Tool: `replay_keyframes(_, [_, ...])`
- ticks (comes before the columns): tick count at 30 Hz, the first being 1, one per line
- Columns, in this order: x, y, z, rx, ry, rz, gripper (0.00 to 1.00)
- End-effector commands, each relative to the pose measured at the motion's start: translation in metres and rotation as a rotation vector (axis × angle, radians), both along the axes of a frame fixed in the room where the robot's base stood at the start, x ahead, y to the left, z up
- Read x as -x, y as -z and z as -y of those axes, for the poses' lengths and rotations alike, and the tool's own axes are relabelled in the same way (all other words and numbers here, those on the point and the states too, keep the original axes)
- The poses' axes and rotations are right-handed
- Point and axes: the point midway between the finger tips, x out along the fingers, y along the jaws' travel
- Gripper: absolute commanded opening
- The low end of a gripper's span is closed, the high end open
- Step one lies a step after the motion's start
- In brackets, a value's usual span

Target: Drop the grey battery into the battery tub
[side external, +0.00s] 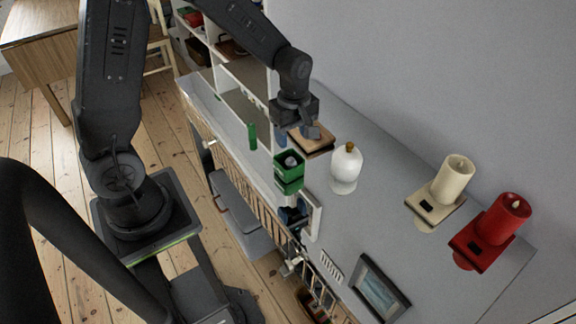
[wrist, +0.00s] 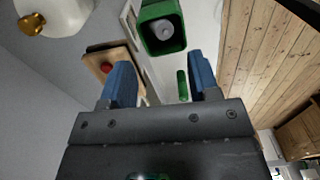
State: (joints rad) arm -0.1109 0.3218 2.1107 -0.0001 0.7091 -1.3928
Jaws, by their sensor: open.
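The green battery tub (side external: 288,184) stands on the grey cabinet top, below my gripper. It shows at the top of the wrist view (wrist: 149,46), open end toward the camera. A grey battery (side external: 291,161) is inside the tub, its rounded end visible at the opening; it also shows in the wrist view (wrist: 163,30). Its lower part is hidden by the tub walls. My gripper (side external: 297,136) is open, with nothing between its blue fingers (wrist: 160,76). It is above and behind the tub, apart from the battery.
A thin green cylinder (side external: 252,137) stands left of the tub. A white jar (side external: 346,167), cream candle (side external: 453,179), red candle (side external: 502,219) and picture frame (side external: 381,290) are to the right. Clear surface lies between jar and candles.

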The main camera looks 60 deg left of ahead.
Motion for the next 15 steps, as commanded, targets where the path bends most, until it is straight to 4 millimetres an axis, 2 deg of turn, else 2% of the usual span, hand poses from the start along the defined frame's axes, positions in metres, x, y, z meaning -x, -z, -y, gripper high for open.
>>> replay_keyframes(5, [0.000,-0.003,0.000,0.000,0.000,0.001,0.56])
replay_keyframes(8, [-0.001,-0.012,0.000,-0.001,0.000,0.003,0.56])
replay_keyframes(15, [-0.001,-0.061,0.000,0.000,0.000,0.008,0.56])
